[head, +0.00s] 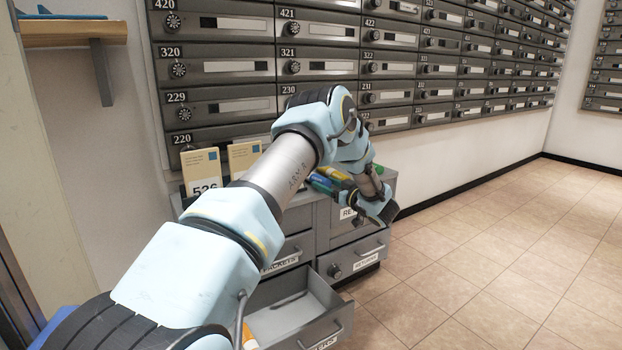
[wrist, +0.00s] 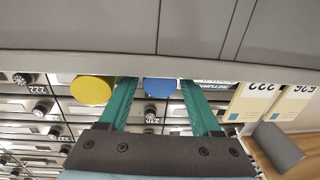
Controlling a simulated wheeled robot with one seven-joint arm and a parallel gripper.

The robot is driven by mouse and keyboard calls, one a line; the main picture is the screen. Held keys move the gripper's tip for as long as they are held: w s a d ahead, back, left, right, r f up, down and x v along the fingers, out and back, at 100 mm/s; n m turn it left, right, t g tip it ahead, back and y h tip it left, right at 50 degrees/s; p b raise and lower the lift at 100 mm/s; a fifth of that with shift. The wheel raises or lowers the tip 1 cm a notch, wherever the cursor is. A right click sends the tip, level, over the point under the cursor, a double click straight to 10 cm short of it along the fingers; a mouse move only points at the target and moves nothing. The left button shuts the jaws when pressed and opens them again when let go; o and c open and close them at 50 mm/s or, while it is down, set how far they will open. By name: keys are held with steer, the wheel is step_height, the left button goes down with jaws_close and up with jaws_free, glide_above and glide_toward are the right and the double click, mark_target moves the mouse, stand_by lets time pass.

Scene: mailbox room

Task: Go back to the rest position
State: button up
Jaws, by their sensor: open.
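My arm reaches from the lower left across the head view and bends down at the right side of a grey cabinet (head: 325,225). My gripper (head: 385,211) is in front of the cabinet's right part, partly hidden by its own wrist. In the wrist view its two green fingers (wrist: 158,84) stand apart with nothing gripped. A blue round end (wrist: 160,91) shows beyond the gap between them, and a yellow round end (wrist: 92,90) lies to the left. Whether the fingers touch either cannot be told.
A lower cabinet drawer (head: 330,326) stands pulled open, with an orange item (head: 249,338) in it. Numbered cards (head: 202,168) and blue, green and yellow items (head: 325,181) are on the cabinet top. Mailboxes (head: 330,68) line the wall. Tiled floor (head: 500,240) is clear at the right.

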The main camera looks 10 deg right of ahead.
jaws_close()
stand_by(0.4)
steer(key=shift+r, duration=0.15)
stand_by(1.1)
steer(key=shift+r+p, duration=1.75)
steer(key=shift+r, duration=0.15)
steer(key=p+v, duration=0.2)
steer(key=v, duration=0.6)
